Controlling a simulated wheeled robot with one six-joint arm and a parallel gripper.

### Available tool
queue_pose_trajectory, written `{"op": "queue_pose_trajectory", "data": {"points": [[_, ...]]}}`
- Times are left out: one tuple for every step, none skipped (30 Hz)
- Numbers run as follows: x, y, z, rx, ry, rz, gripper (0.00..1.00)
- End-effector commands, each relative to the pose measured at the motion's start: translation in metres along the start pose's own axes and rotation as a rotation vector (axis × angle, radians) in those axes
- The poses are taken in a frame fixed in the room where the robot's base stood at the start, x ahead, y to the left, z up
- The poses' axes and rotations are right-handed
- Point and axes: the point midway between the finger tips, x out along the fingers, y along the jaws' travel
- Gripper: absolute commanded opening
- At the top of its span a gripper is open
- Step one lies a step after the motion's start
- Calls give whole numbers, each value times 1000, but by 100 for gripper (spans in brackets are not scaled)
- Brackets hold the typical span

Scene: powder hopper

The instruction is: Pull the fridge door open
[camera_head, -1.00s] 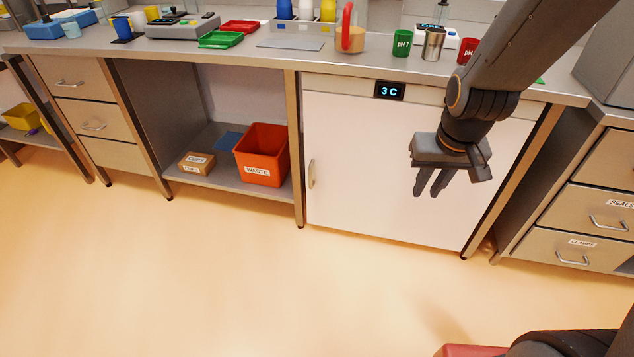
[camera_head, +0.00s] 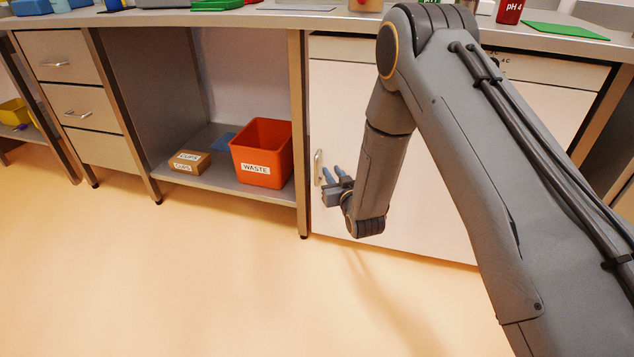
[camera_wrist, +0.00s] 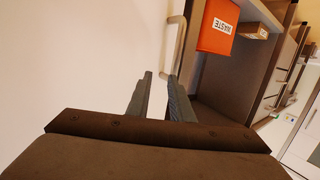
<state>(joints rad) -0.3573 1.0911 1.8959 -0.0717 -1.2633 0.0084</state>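The fridge door (camera_head: 430,180) is a white panel under the bench, shut in its frame. Its metal handle (camera_head: 319,167) stands upright near the door's left edge. My gripper (camera_head: 332,172) is close to the handle, just right of it in the head view. In the wrist view its two fingers (camera_wrist: 158,80) are apart with nothing held. The handle (camera_wrist: 174,45) shows just beyond the fingertips, its near end around the gap between them. I cannot tell whether they touch it. My arm hides the door's middle and most of the display.
Left of the fridge is an open shelf (camera_head: 235,187) with an orange waste bin (camera_head: 262,152) and a small cardboard box (camera_head: 189,161). Drawers (camera_head: 75,105) are further left. The floor (camera_head: 170,270) before the fridge is clear. Several items stand on the bench top.

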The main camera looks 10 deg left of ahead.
Motion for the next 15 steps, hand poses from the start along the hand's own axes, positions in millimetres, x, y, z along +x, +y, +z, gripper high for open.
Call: {"op": "queue_pose_trajectory", "data": {"points": [[8,-8,20,-1,37,-14,20],[10,-12,25,-1,59,-21,20],[12,-16,30,-1,87,-28,20],[13,-19,33,-1,103,-33,20],[14,-22,35,-1,117,-38,20],[14,-24,38,-1,132,-42,20],[15,-25,39,-1,140,-44,20],[15,-26,39,-1,148,-46,20],[17,-27,38,-1,154,-47,20],[18,-28,38,-1,157,-48,20],[20,-28,37,-1,158,-48,20],[24,-28,37,-1,158,-48,20],[28,-28,36,-1,158,-48,20],[32,-28,35,-1,158,-48,20],[38,-28,34,-1,158,-47,20]]}}
